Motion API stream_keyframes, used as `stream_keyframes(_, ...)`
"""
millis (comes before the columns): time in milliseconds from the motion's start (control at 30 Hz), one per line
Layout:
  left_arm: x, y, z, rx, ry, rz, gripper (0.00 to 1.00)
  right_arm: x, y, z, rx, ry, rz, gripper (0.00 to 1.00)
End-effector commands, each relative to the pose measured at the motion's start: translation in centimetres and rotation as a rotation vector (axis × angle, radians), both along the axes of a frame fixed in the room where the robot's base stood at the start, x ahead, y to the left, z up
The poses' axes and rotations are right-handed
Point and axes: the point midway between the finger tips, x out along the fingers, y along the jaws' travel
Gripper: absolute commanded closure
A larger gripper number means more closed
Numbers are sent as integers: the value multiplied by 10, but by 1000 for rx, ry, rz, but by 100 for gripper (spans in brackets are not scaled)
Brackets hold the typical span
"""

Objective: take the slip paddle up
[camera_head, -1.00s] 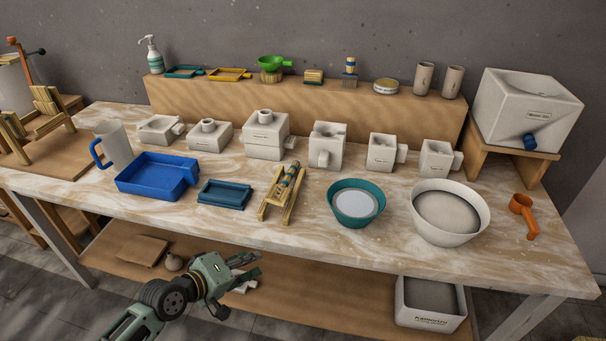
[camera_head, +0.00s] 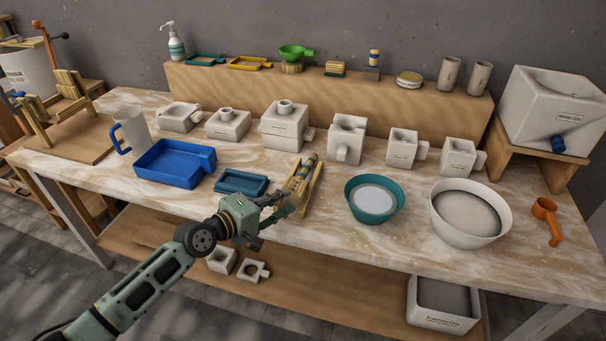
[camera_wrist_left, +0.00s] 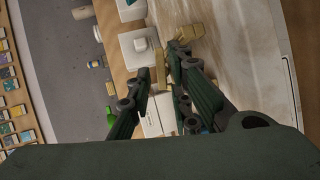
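The slip paddle (camera_head: 306,166), a slim piece with teal and tan bands, lies tilted on a small wooden rack (camera_head: 314,195) at the middle front of the table. My left gripper (camera_head: 286,207) is at the near left side of the rack, low over the table's front edge, and partly covers the rack's lower end. In the left wrist view the two fingers of my left gripper (camera_wrist_left: 161,62) stand apart, with wooden parts of the rack (camera_wrist_left: 191,74) beside the right finger. The paddle is hard to make out there. I cannot tell whether the gripper touches the rack. My right gripper is not in view.
A teal tray (camera_head: 241,183) lies left of the rack, close to my gripper. A blue basin (camera_head: 174,166) is farther left. A teal bowl (camera_head: 374,199) and a white bowl (camera_head: 470,213) stand to the right. Several white molds (camera_head: 285,127) line up behind.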

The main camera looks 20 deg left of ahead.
Motion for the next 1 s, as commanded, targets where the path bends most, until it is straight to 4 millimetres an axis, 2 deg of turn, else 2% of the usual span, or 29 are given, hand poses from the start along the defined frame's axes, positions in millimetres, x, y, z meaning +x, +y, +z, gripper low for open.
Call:
stream_keyframes(100, 16, -10, -5, -1, -2, 0, 81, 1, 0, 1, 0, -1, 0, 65)
stream_keyframes(233, 24, -16, -8, -2, 0, -1, 81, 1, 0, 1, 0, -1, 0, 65)
stream_keyframes(467, 26, -16, -9, 1, 0, -1, 81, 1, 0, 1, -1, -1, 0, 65)
stream_keyframes(700, 26, -16, -9, 1, 0, -1, 100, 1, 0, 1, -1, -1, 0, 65)
stream_keyframes(1000, 26, -16, -8, 0, -1, -1, 100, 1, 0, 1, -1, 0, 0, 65)
